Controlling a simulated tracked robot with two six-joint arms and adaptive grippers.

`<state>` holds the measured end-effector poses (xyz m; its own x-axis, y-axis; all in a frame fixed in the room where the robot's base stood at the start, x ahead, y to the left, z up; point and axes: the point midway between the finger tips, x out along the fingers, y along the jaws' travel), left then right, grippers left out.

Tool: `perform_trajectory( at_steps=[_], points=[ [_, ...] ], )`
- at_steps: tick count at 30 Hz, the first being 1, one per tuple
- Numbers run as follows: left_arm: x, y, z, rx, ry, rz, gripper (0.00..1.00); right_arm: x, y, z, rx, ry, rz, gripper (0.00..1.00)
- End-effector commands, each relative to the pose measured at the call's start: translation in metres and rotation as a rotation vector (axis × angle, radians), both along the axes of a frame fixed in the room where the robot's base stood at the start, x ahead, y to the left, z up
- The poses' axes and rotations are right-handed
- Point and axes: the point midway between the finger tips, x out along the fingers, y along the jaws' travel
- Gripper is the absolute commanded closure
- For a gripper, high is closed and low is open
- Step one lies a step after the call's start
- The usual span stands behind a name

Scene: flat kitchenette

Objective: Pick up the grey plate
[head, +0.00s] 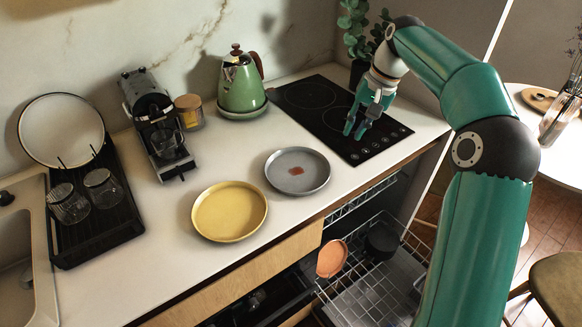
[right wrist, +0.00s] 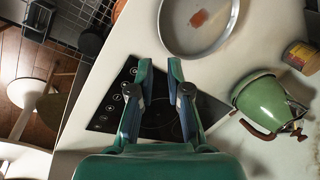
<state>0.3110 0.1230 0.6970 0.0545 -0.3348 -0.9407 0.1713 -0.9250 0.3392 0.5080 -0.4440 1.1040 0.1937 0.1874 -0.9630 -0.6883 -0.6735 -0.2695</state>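The grey plate (head: 297,171) lies flat on the white counter, left of the black cooktop, with a reddish-brown patch at its middle. It also shows at the top of the right wrist view (right wrist: 199,24), cut off by the frame edge. My right gripper (head: 355,132) is above the cooktop, to the right of the plate and apart from it. In the right wrist view its two fingers (right wrist: 160,68) stand apart with nothing between them. My left gripper is in neither view.
A yellow plate (head: 229,211) sits left of the grey plate. A green kettle (head: 241,84) stands behind, beside the cooktop (head: 322,105). A coffee machine (head: 155,125) and drying rack (head: 92,225) are at left. The open dishwasher rack (head: 372,280) is below the counter edge.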

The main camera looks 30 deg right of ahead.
Motion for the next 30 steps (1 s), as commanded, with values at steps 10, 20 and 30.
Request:
perform_trajectory(
  at_steps=[10,20,30],
  points=[
    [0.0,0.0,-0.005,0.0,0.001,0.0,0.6,0.018,0.02,-0.069,0.003,0.007,0.015,0.83],
    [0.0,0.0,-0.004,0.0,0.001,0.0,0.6,0.027,0.027,-0.104,0.001,0.003,0.015,0.83],
    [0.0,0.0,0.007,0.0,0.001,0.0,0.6,0.033,0.031,-0.142,0.003,0.006,0.016,0.83]
  ],
)
